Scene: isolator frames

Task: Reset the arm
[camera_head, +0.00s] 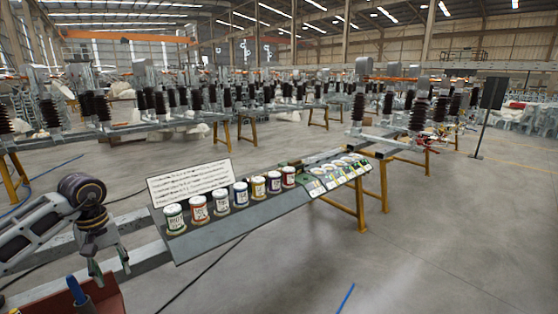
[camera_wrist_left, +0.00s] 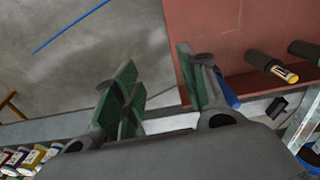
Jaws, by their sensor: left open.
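My left arm comes in from the left edge of the head view. Its gripper (camera_head: 112,273) hangs with the fingers pointing down, above and beside a reddish tray (camera_head: 104,302). In the left wrist view the gripper (camera_wrist_left: 158,90) has its green-padded fingers apart, with nothing visible held between them. A blue-handled tool (camera_head: 76,290) stands at the tray, left of the fingers; a blue part (camera_wrist_left: 229,96) also shows behind one finger in the wrist view. My right gripper is not in view.
Several labelled cans (camera_head: 240,194) stand in a row on a grey sloped panel (camera_head: 225,232), before a white text board (camera_head: 190,183). Pale round items (camera_head: 330,180) sit further right. Frames with dark insulators (camera_head: 417,115) stand behind. The floor at right is open.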

